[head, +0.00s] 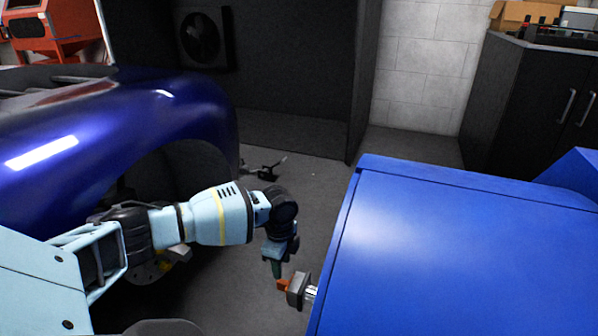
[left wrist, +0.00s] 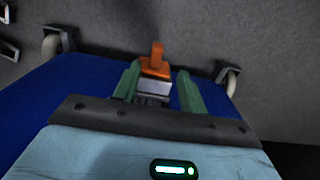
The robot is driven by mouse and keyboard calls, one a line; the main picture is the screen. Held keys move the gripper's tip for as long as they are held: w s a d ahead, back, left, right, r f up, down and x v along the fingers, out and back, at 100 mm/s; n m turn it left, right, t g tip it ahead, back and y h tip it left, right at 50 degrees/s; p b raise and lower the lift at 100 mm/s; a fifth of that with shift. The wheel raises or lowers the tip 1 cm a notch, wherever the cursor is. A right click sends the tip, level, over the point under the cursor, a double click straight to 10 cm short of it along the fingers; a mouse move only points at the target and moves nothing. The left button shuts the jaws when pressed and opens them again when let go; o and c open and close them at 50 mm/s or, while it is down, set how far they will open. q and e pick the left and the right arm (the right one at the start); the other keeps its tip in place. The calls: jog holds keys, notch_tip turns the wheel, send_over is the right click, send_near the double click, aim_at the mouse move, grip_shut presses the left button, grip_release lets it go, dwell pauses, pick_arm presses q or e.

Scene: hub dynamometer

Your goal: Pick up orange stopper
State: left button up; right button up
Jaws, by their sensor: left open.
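The orange stopper (head: 283,285) shows in the head view at the end of a grey metal fitting (head: 298,290) on the left side of the blue machine. My left gripper (head: 276,268) points down right by it. In the left wrist view the stopper (left wrist: 155,62) has an upright orange tab and a wider orange base. The green fingers of my left gripper (left wrist: 160,88) are open, one on each side of the grey fitting (left wrist: 153,87) just below the stopper. I cannot tell whether either finger touches. My right gripper is not in view.
The blue machine (head: 450,250) fills the lower right. A dark blue car body (head: 110,115) stands at the left, beside my left arm. A small black object (head: 264,172) lies on the grey floor (head: 318,180), which is otherwise mostly clear between car and machine.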

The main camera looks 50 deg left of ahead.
aim_at(279, 282)
pick_arm(q)
jog(key=shift+f, duration=0.1)
jog(key=shift+s+f+b, duration=0.1)
jog(key=shift+f+b, duration=0.5)
jog(key=shift+f, duration=0.65)
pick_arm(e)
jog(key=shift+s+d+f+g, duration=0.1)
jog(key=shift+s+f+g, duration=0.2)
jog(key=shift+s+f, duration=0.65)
pick_arm(q)
jog(key=f, duration=0.1)
jog(key=f+b, duration=0.2)
jog(key=f, duration=0.1)
jog(key=shift+s+a, duration=0.1)
jog(key=shift+s, duration=0.25)
jog(key=shift+f+b, duration=0.4)
jog(key=shift+f, duration=0.15)
jog(key=shift+c, duration=1.2)
grip_shut()
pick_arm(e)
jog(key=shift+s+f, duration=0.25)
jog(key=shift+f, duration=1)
